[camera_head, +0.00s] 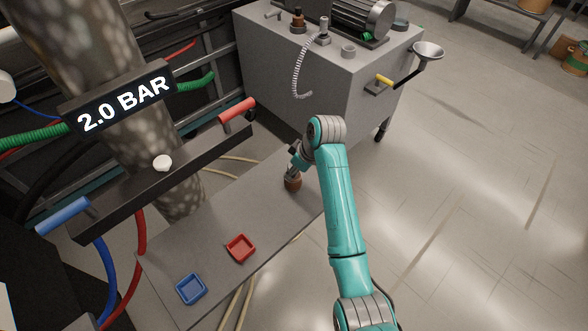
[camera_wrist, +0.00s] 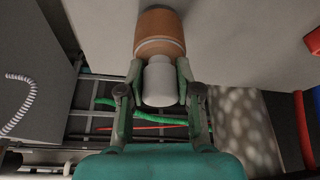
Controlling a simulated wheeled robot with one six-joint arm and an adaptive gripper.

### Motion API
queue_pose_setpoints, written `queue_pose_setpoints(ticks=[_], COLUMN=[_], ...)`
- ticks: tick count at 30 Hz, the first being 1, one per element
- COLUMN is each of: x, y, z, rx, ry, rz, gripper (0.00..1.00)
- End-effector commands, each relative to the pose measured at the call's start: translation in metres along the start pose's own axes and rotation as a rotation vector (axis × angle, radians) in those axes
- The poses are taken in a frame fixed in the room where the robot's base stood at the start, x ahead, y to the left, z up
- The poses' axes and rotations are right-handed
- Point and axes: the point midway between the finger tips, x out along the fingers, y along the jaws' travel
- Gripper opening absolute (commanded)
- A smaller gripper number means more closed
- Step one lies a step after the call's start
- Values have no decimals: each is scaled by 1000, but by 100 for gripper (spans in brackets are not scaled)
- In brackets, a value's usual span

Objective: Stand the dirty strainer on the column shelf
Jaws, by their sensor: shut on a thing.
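The dirty strainer (camera_head: 293,183) is a brown cylinder with a pale neck. In the wrist view the brown body of the strainer (camera_wrist: 160,32) points away from me, and its pale neck is between my fingers. My gripper (camera_head: 294,168) is shut on this neck; it also shows in the wrist view (camera_wrist: 160,75). The strainer is upright at the right part of the grey column shelf (camera_head: 205,230). I cannot tell whether its base touches the shelf or hangs just above it.
A red tray (camera_head: 241,248) and a blue tray (camera_head: 191,289) sit on the shelf, left of the strainer. A dark manifold with a red handle (camera_head: 238,110) and a blue handle (camera_head: 63,215) crosses the column. A grey machine cabinet (camera_head: 300,85) stands behind. Open floor lies right.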

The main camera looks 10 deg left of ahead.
Motion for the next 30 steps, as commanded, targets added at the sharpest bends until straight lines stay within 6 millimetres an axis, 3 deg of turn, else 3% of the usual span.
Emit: queue_pose_setpoints(ticks=[11,12,14,25,30], x=[3,3,2,0,-20], y=[0,0,0,0,1], z=[1,1,1,0,-1], rx=[0,0,0,-1,-1], ry=[1,1,1,1,2], rz=[1,1,1,1,3], gripper=[0,43,58,59,59])
